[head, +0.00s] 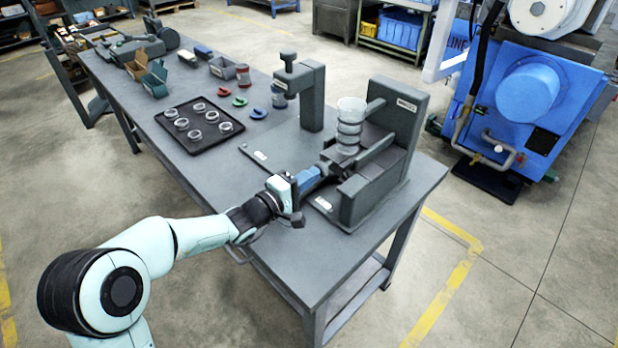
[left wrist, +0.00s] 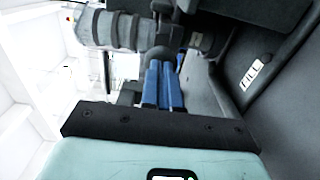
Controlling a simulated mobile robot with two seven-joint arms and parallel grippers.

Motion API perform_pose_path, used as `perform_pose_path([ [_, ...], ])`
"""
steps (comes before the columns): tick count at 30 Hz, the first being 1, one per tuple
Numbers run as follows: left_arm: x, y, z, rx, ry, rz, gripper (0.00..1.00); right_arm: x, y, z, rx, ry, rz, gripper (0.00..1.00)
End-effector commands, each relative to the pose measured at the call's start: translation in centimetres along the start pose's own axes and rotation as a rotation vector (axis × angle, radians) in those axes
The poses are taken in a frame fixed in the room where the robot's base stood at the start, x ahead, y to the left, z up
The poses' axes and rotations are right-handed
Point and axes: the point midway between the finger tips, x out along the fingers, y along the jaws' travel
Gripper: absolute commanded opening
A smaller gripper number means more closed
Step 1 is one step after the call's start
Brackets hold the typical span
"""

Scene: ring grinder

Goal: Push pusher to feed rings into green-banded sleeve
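My left gripper (head: 322,171) reaches in from the left to the near side of the grey fixture (head: 405,120). Its blue fingers (left wrist: 163,86) lie close together in the left wrist view, with their tips at a dark rounded part (left wrist: 160,53), perhaps the pusher's knob. Whether they touch it is unclear. A column of clear rings (head: 350,125) stands upright in the fixture; it lies sideways in the left wrist view (left wrist: 118,30). The pusher is mostly hidden by the gripper and fixture walls. I cannot make out a green band on any sleeve. My right gripper is not in view.
A black tray (head: 197,148) with several clear rings lies on the grey table. A dark press-like stand (head: 312,95) rises behind the gripper. Red and green clips (head: 240,101) and small bins (head: 222,68) lie farther back. A blue machine (head: 525,100) stands right of the table.

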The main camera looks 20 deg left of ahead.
Motion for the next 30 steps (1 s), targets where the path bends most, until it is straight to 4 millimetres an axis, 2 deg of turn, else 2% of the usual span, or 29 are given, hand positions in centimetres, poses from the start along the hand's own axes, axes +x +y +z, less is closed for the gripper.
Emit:
perform_pose_path([
  [18,-4.2,-0.1,0.1,0.001,-0.002,0.000,0.00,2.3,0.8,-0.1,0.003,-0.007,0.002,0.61],
  [30,-4.6,0.0,0.1,0.000,-0.001,0.000,0.00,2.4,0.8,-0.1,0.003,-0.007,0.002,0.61],
])
